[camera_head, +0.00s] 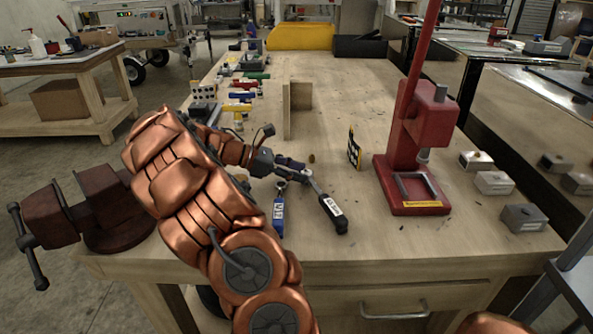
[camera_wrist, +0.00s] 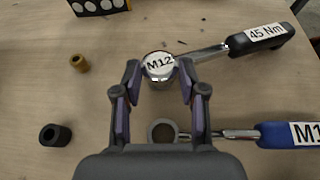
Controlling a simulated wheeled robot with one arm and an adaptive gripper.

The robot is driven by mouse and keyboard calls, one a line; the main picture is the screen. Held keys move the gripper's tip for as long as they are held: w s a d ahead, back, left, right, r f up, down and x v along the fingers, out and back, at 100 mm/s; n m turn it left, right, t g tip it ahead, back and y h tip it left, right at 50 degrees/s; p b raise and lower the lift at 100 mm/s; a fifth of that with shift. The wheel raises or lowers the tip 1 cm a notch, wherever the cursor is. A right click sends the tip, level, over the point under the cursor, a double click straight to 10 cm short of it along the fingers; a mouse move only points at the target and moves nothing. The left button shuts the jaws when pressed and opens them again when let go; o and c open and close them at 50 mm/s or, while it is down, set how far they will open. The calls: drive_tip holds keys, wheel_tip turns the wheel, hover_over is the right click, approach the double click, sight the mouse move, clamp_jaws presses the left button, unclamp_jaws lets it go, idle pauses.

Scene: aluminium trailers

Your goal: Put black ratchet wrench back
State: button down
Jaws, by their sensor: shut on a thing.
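The black ratchet wrench (camera_head: 333,213) lies at a slant near the front middle of the bench in the head view. In the wrist view its black handle (camera_wrist: 262,39) is marked "45 Nm" and its round head (camera_wrist: 159,66) is marked "M12". My gripper (camera_head: 299,170) is shut on that head, with one finger on each side in the wrist view (camera_wrist: 158,76). The handle points away to the right. I cannot tell whether the wrench is clear of the bench top. A blue-handled wrench (camera_head: 279,214) lies beside it; its ring end is close below my fingers in the wrist view.
A red press (camera_head: 420,150) stands to the right, with metal blocks (camera_head: 494,182) beyond it. A wooden upright (camera_head: 298,108) and a small dark panel (camera_head: 354,149) stand behind my gripper. Small sockets (camera_wrist: 55,135) are on the bench. A vise (camera_head: 105,200) is at the left.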

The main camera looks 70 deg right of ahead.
drive_tip(key=c, duration=0.6)
unclamp_jaws()
drive_tip(key=shift+o, duration=0.2)
drive_tip(key=v, duration=1.2)
